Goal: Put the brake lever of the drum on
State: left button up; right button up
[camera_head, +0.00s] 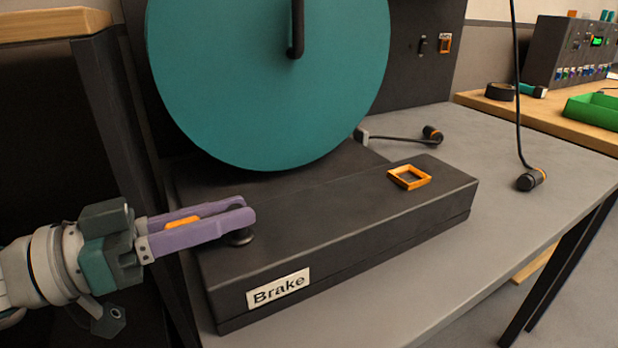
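The brake box (340,225) is a long dark box with a white "Brake" label on its front, below the teal drum (270,75). The brake lever (240,238) shows as a small black knob at the box's left end; most of it is hidden behind my fingers. An orange square frame (409,177) marks the box's top near its right end. My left gripper (243,212) comes in from the left with its purple fingers close together at the lever. A dark part fills the narrow gap between the fingertips. My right gripper is not in view.
The grey table (440,255) is clear in front of the box. A black plug on a cable (531,180) hangs at the right, and another (432,134) lies behind the box. A wooden table with a green tray (595,110) stands at the back right.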

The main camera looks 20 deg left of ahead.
pick_arm(q)
grip_shut()
dwell(1.0)
